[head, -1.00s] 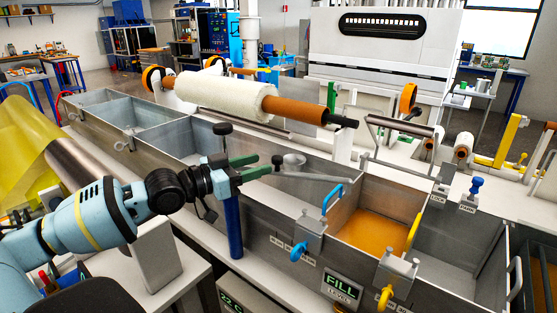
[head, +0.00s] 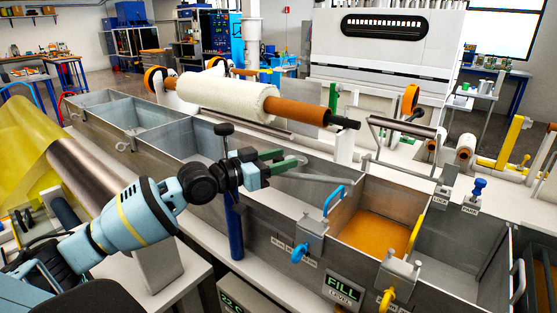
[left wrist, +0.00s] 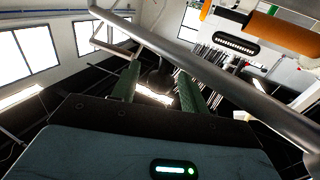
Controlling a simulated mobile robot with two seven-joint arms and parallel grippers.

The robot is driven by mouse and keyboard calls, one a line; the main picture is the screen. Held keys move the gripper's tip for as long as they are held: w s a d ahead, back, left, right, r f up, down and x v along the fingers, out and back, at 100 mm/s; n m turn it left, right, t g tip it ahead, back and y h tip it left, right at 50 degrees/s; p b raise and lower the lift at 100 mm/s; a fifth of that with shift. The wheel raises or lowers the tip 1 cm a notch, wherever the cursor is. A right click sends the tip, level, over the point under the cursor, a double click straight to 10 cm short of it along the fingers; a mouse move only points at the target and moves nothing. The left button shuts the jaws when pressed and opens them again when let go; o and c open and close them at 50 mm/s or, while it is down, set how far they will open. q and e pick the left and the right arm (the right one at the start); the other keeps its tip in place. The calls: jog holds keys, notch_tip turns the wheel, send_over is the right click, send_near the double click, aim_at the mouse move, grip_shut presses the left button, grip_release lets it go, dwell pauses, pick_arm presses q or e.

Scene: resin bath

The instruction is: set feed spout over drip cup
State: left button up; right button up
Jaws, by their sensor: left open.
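The feed spout (head: 325,178) is a thin grey metal tube, reaching right over the bath wall from near a blue post (head: 235,232). Its outer end lies close to the compartment with orange resin (head: 375,236). My left gripper (head: 288,159), with green fingers, is open at the near part of the tube. In the left wrist view a grey metal bar (left wrist: 225,72) runs diagonally past the open green fingers; I cannot tell whether they touch it. The post's top is partly hidden by my gripper. I cannot make out the drip cup clearly. My right gripper is not in view.
A white roll on an orange core (head: 225,97) lies above the far side of the metal tank. A blue-handled clamp (head: 311,240) and a yellow-handled one (head: 398,270) sit on the near wall. A black knob (head: 223,129) stands close behind my left wrist.

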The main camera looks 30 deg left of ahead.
pick_arm(q)
grip_shut()
jog(key=shift+w, duration=0.1)
dwell(0.4)
